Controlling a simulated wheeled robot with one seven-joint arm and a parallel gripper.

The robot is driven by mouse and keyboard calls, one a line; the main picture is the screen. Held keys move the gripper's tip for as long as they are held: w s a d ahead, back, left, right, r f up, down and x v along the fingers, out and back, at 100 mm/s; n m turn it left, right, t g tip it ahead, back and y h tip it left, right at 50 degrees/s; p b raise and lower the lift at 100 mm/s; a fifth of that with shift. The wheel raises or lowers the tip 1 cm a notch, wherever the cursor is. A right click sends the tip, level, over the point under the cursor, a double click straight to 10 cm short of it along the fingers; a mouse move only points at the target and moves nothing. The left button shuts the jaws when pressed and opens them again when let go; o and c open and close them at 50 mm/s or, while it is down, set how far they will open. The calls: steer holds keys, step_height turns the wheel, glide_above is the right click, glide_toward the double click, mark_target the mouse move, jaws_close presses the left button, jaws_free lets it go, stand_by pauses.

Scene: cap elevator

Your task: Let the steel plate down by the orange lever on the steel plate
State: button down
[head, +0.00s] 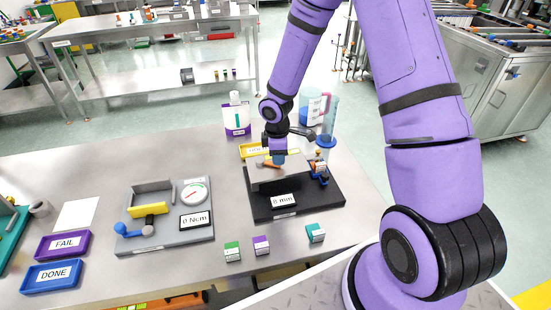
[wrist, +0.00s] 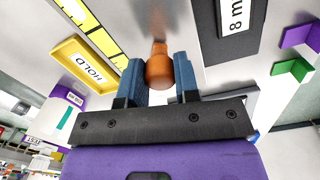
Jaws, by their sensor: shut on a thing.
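The steel plate (head: 262,178) is part of a black device at the right of the table, with a display (head: 284,200) reading 8 mm at its front. The orange lever (head: 268,163) is at the plate; my gripper partly hides it in the head view. In the wrist view the orange lever (wrist: 158,68) stands between the blue fingers of my gripper (wrist: 158,82), which is shut on it. The reflective steel plate (wrist: 185,30) lies beyond the lever in that view. My gripper also shows in the head view (head: 278,158), coming from above.
Beside the device stand an orange and blue part (head: 319,170), a blue-based cylinder (head: 327,140) and a yellow HOLD tray (head: 252,149). A torque gauge station (head: 165,241), FAIL tray (head: 64,258) and DONE tray (head: 52,285) are left. Small boxes (head: 261,246) line the front.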

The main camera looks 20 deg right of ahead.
steer(key=shift+w+d+n, duration=0.3)
steer(key=shift+w+n, duration=0.1)
steer(key=shift+n, duration=0.35)
steer(key=shift+w+d+n, duration=0.25)
steer(key=shift+w+n, duration=0.1)
steer(key=shift+n, duration=0.4)
steer(key=shift+r, duration=0.1)
steer(key=c, duration=0.8)
jaws_free()
steer(key=shift+c, duration=0.2)
step_height(320, 180, up, 11)
steer(key=shift+a, duration=0.2)
